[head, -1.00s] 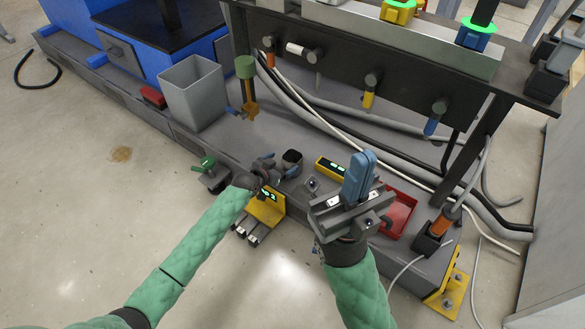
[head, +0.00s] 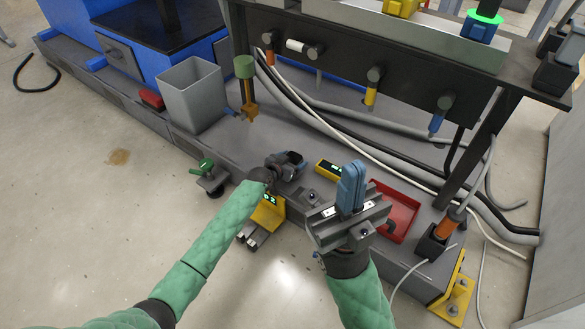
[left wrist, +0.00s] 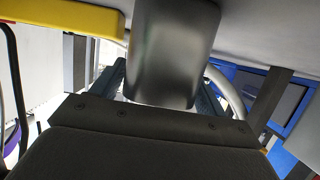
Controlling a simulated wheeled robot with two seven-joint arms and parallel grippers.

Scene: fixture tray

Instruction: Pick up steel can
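The steel can (left wrist: 170,55) is a smooth grey cylinder in the left wrist view, standing between the two blue fingers of my left gripper. In the head view my left gripper (head: 289,160) is low over the grey platform, and its fingers and hand hide most or all of the can. The fingers appear spread on either side of the can, with a thin gap at its left side; firm contact is not visible. My right gripper (head: 352,185) is raised over the platform's front, its blue fingers together with nothing visible between them.
A grey bin (head: 192,95) stands at the back left. A red tray (head: 402,212) lies right of my right gripper. A yellow box (head: 328,170) lies right of the can's place. Cables run behind, and a green-handled part (head: 207,170) is at left.

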